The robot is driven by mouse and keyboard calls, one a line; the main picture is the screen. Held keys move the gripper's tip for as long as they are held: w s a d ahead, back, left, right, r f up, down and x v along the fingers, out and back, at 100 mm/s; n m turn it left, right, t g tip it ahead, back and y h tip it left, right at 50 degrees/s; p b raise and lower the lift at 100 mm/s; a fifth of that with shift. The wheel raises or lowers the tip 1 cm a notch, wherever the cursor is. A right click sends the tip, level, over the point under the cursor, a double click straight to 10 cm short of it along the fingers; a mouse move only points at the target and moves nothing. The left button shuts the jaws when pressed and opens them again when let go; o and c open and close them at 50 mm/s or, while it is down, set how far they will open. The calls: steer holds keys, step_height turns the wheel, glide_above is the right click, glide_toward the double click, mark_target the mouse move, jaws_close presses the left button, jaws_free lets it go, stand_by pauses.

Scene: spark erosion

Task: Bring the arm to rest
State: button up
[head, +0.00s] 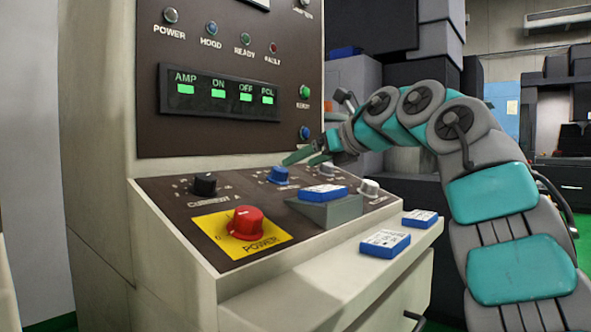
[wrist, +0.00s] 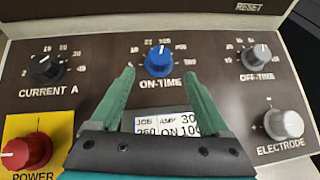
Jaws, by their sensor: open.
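My gripper (head: 302,157) is open and empty at the end of my teal and grey arm, above the sloped control panel (head: 185,222). In the wrist view, the two green fingers of my gripper (wrist: 160,75) spread to either side of the blue ON-TIME knob (wrist: 159,61). That blue knob also shows in the head view (head: 279,174), just below the fingers. Whether the fingers touch it is hard to tell, but a gap shows on each side in the wrist view.
The panel has a black CURRENT knob (head: 204,184), a red POWER knob (head: 246,222), an OFF-TIME knob (wrist: 258,55) and an ELECTRODE knob (wrist: 284,124). A blue-edged job card (head: 323,192) lies on a grey wedge. Two more cards (head: 385,243) (head: 420,218) lie on the ledge.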

steer(key=shift+s+d+r, duration=0.1)
steer(key=shift+s+d, duration=0.05)
steer(key=shift+s, duration=0.05)
steer(key=shift+r, duration=0.1)
